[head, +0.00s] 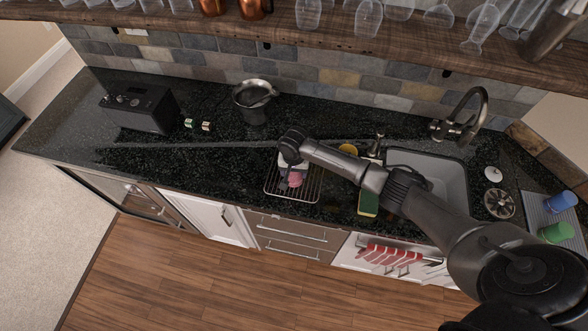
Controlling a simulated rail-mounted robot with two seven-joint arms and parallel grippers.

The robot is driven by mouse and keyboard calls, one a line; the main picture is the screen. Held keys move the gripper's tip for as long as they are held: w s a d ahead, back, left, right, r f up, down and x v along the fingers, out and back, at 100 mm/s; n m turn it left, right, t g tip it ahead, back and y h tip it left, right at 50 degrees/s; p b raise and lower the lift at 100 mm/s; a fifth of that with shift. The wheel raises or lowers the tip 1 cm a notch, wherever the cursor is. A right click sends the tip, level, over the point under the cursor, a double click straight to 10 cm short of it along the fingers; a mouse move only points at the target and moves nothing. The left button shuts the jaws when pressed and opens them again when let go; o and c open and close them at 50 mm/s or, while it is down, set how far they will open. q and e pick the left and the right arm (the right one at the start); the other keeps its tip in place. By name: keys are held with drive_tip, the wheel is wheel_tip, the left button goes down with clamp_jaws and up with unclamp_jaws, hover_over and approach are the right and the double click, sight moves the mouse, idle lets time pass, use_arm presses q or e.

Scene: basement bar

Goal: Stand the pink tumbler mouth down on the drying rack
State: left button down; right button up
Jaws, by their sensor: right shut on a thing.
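The pink tumbler (296,180) is small in the head view, at the wire drying rack (273,194) on the black counter. My right gripper (289,171) reaches in from the right and is shut on the tumbler, pointing down over the rack. The gripper and wrist hide part of the tumbler and the back of the rack. I cannot tell which way its mouth faces, or whether it touches the wires. My left gripper is not in view.
The sink (437,167) and faucet (470,105) are right of the rack. A sponge (368,204) lies between them. Blue (561,201) and green (555,233) tumblers lie at far right. A metal bucket (254,103) stands behind left.

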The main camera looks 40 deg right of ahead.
drive_tip(key=shift+f, duration=0.4)
idle(0.4)
drive_tip(key=o, duration=0.9)
drive_tip(key=shift+o, duration=0.4)
wheel_tip(320, 180, up, 13)
drive_tip(key=shift+r, duration=0.2)
wheel_tip(320, 180, up, 7)
drive_tip(key=p, duration=0.9)
drive_tip(key=shift+r, duration=0.15)
